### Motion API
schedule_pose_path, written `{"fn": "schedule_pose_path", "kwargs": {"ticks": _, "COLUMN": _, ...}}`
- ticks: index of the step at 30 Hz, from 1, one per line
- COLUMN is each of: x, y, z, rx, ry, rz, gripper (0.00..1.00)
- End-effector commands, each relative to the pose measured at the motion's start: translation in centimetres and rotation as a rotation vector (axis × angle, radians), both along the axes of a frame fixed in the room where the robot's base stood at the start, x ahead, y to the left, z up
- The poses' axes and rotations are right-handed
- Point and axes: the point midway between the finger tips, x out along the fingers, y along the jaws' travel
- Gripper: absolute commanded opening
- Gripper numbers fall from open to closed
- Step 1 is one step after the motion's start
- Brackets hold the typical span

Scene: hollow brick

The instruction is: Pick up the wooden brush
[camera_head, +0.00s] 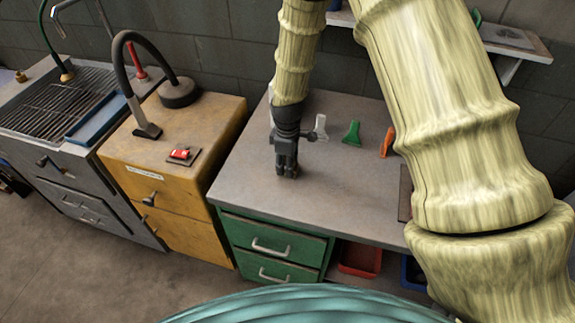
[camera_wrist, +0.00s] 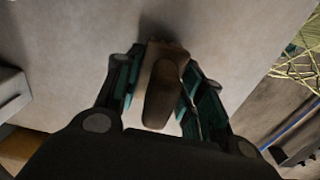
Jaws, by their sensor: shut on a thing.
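The wooden brush (camera_wrist: 163,92) shows in the wrist view as a brown, rounded handle between the two fingers. My gripper (camera_wrist: 160,88) is shut on it, with one finger on each side. In the head view my gripper (camera_head: 287,172) points down over the grey worktop, near its front left part. The brush cannot be made out in the head view. I cannot tell whether it touches the worktop.
A white scraper-like tool (camera_head: 321,127), a green one (camera_head: 352,132) and an orange one (camera_head: 387,142) stand toward the back of the worktop (camera_head: 330,205). A yellow cabinet (camera_head: 190,140) with a red switch (camera_head: 181,153) is at the left. The worktop's front middle is clear.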

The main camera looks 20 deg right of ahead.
Motion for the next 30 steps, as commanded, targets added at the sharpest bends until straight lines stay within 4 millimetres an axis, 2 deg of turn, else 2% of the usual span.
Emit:
{"fn": "schedule_pose_path", "kwargs": {"ticks": 10, "x": 0.1, "y": 0.0, "z": 3.0, "rx": -0.001, "ry": -0.004, "rz": 0.000, "gripper": 0.08}}
{"fn": "schedule_pose_path", "kwargs": {"ticks": 24, "x": -9.4, "y": -4.4, "z": 3.6, "rx": 0.001, "ry": -0.001, "rz": -0.001, "gripper": 0.08}}
{"fn": "schedule_pose_path", "kwargs": {"ticks": 30, "x": -12.5, "y": -5.9, "z": 4.1, "rx": 0.000, "ry": -0.001, "rz": -0.001, "gripper": 0.08}}
